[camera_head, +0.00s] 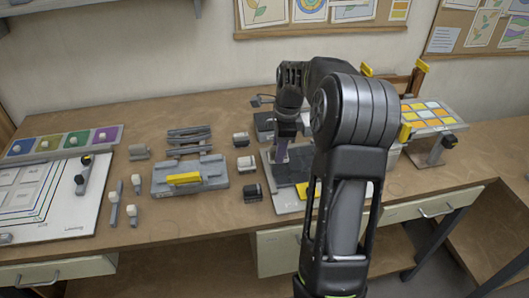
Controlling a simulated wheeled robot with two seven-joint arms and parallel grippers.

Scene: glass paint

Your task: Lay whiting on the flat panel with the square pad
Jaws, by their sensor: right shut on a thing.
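My right arm comes in from the bottom centre and hides part of the table's middle. My right gripper (283,138) points down over a dark flat panel (287,172), which lies on a grey base. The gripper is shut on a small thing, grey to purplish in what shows. It may be the square pad, but I cannot make out its shape or whether it touches the panel. The panel's right part is hidden behind my arm. My left gripper is not in view.
A grey tray with a yellow handle (184,179) and several small blocks stand left of the panel. A white board (40,205) and a strip of colour swatches (62,143) lie at far left. A raised colour-square panel (431,115) stands at right. The table's front left-middle is mostly clear.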

